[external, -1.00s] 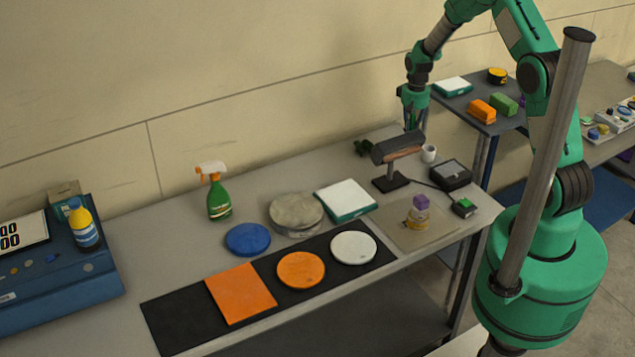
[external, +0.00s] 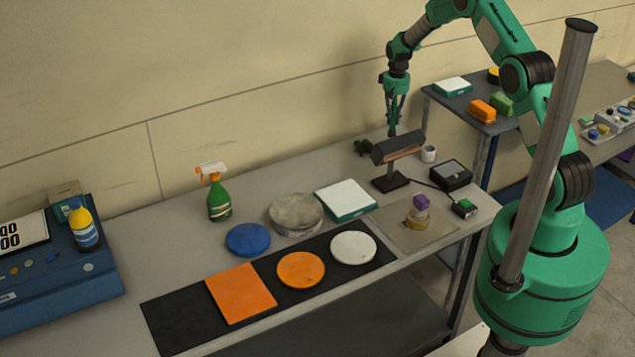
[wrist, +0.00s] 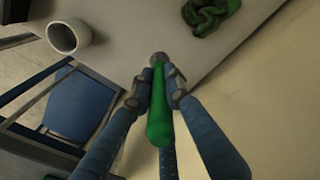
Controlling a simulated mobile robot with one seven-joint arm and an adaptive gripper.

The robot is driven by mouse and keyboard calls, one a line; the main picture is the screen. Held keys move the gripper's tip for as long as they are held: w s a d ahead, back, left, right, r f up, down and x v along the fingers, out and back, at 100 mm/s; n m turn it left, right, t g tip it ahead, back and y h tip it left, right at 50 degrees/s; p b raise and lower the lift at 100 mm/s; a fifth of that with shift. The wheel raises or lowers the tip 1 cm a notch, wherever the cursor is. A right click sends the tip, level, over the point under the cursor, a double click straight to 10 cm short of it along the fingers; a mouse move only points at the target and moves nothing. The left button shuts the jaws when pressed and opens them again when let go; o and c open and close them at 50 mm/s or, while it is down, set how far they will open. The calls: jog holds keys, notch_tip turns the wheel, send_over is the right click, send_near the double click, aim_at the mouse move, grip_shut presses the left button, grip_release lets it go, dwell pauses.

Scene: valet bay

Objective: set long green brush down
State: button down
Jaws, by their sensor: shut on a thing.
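The long green brush (wrist: 159,110) is between the fingers of my gripper (wrist: 156,88) in the wrist view. Its green handle points toward the camera, and a grey end shows past the fingertips. In the external view my gripper (external: 393,118) points down above the back right of the grey bench (external: 165,228), behind the dark lamp-like stand (external: 398,147). The brush is too small there to make out clearly. I cannot tell whether its lower end touches the bench.
A white mug (external: 428,154) and a crumpled dark green thing (external: 363,147) lie near my gripper; the mug (wrist: 69,37) and green thing (wrist: 210,14) also show in the wrist view. A white-topped box (external: 346,199) and black device (external: 451,174) stand nearer the front.

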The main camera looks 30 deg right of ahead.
aim_at(392, 133)
jog(key=shift+w+d, duration=0.1)
jog(key=shift+w, duration=0.6)
jog(key=shift+f, duration=0.1)
jog(key=shift+f+p, duration=0.4)
jog(key=shift+f, duration=1.3)
jog(key=shift+f, duration=0.2)
jog(key=c, duration=1.7)
grip_release()
jog(key=shift+r, duration=0.15)
